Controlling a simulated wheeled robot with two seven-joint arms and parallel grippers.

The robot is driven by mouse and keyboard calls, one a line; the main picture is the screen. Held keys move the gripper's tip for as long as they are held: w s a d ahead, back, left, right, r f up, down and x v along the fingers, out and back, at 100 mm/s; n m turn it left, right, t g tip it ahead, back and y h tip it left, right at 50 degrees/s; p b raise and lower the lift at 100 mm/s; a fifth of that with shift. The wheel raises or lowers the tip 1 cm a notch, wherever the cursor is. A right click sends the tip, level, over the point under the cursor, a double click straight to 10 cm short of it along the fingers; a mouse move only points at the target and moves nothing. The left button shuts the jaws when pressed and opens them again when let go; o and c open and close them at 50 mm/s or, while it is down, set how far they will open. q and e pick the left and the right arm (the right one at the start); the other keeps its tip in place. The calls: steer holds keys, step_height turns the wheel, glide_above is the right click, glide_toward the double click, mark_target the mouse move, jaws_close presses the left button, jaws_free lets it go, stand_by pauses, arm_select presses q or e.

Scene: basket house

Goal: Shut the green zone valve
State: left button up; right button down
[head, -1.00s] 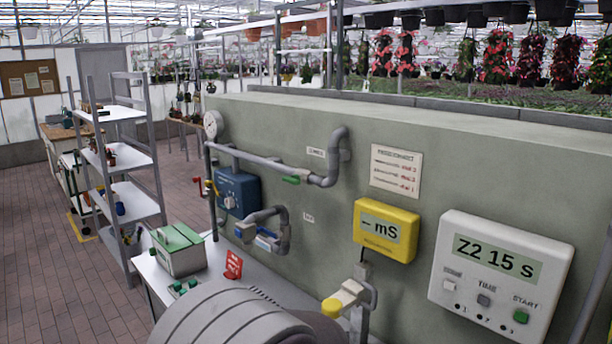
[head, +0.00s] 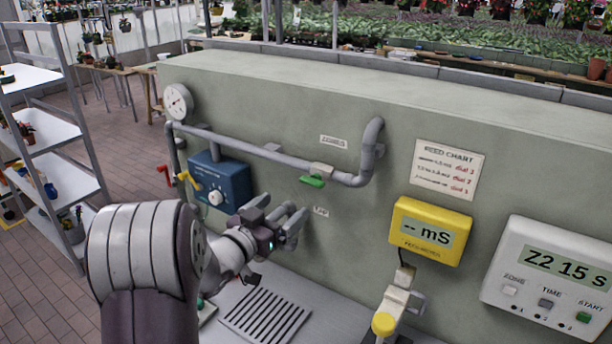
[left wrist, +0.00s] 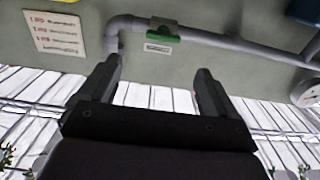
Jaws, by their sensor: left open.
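The green valve handle (head: 312,181) sits on the grey pipe (head: 262,152) along the wall panel, left of the pipe's bend. It lies roughly along the pipe. In the left wrist view the green handle (left wrist: 163,33) shows beyond the fingertips, near the top. My left gripper (head: 283,212) is open and empty, below and left of the handle in the head view, apart from it. Its two fingers also show wide apart in the left wrist view (left wrist: 158,70).
A blue box (head: 222,179) with a dial, yellow lever (head: 189,181) and red lever (head: 165,175) are left of the gripper. A yellow meter (head: 430,231) and white timer (head: 550,275) are right. A grated bench (head: 330,310) lies below.

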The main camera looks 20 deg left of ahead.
mark_target(309, 185)
arm_select(q)
steer(key=w+p, duration=0.1)
steer(key=w, duration=0.2)
steer(key=w+p, duration=0.1)
steer(key=w, duration=0.2)
steer(key=w+p, duration=0.2)
steer(key=w, duration=0.2)
steer(key=shift+w+d+f, duration=0.1)
steer(key=shift+d+f, duration=0.05)
steer(key=shift+d, duration=0.15)
steer(key=shift+w+d, duration=0.3)
steer(key=shift+a+f, duration=0.1)
steer(key=shift+c, duration=0.9)
steer(key=shift+w, duration=0.1)
steer(key=c, duration=0.9)
